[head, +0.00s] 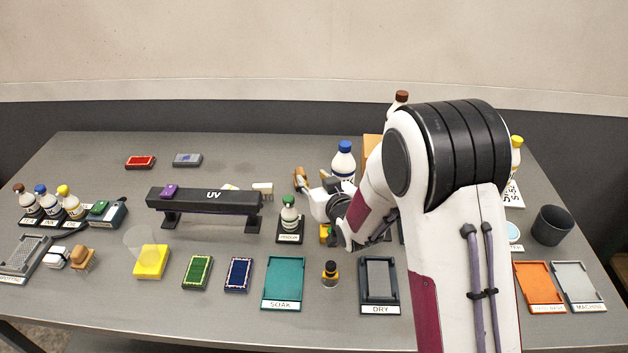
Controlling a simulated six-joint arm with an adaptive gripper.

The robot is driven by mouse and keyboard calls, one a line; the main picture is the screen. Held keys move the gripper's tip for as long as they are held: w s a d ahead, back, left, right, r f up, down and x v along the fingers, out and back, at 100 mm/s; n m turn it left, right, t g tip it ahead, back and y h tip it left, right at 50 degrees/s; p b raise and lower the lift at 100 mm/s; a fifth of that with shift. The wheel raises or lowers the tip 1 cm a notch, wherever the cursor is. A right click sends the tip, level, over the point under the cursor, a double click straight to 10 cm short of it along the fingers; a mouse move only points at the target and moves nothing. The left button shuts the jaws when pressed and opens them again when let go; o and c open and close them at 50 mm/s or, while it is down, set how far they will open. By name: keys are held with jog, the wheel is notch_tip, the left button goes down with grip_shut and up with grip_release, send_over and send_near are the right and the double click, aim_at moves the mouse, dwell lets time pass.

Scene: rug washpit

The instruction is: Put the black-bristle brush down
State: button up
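My gripper (311,189) is left of my arm's wrist, near the middle of the table and just right of the UV bar. A brown, wooden-looking piece with a dark part (300,181) shows at its fingertips. It looks like the black-bristle brush, held between the fingers. The fingers are small and partly covered, and the bristles are not clear. I cannot tell whether the brush touches the table behind.
The black UV bar (205,200) stands on legs close left. A green-capped bottle (289,214) and a blue-capped bottle (343,160) are near my gripper. The teal SOAK tray (284,281) and DRY tray (379,281) lie in front. Free table shows at the back left.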

jog(key=shift+r, duration=0.15)
jog(key=s+d+r+m+g+h, duration=0.2)
jog(key=s+d+r+g+h, duration=0.15)
jog(key=s+d+r, duration=1.1)
jog(key=s+d+m+g+h, duration=0.1)
jog(key=s+d+g, duration=0.1)
jog(key=s, duration=1.2)
jog(key=s+d+m+g, duration=0.1)
jog(key=s+d, duration=0.3)
jog(key=s, duration=1)
jog(key=shift+s+r+g+h, duration=0.15)
jog(key=shift+r+g+h, duration=0.1)
jog(key=shift+g+h, duration=0.15)
jog(key=shift+d, duration=0.1)
